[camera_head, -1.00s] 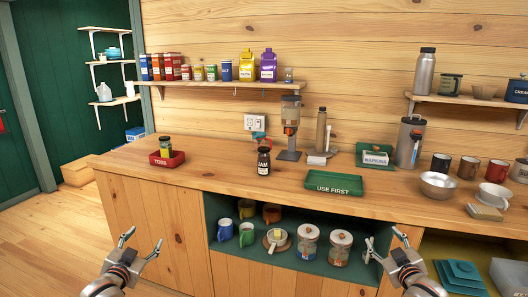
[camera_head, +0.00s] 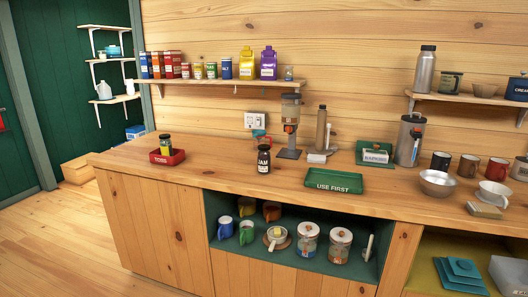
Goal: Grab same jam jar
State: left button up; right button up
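A dark jar labelled JAM (camera_head: 264,160) stands upright on the wooden counter, left of the green USE FIRST tray. A second jar (camera_head: 165,145), with a dark lid and a yellowish label, stands in the red TOSS tray (camera_head: 180,157) at the counter's left; its wording is too small to read. The green USE FIRST tray (camera_head: 336,180) is empty. Neither of my grippers shows in the head view now.
A dispenser (camera_head: 290,115) stands behind the JAM jar. A green napkin holder (camera_head: 375,154), a steel bowl (camera_head: 438,184) and mugs (camera_head: 468,166) stand to the right. The counter between the red tray and JAM jar is clear.

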aim_at(263, 157)
jog(key=i+j+z, duration=0.2)
jog(key=z, duration=0.75)
jog(key=i+j+z, duration=0.25)
jog(key=j, duration=0.2)
jog(key=j+z, duration=0.3)
jog(key=i+j, duration=0.1)
jog(key=j, duration=0.45)
jog(key=j+z, duration=0.15)
jog(key=j, duration=0.35)
jog(key=i, duration=0.05)
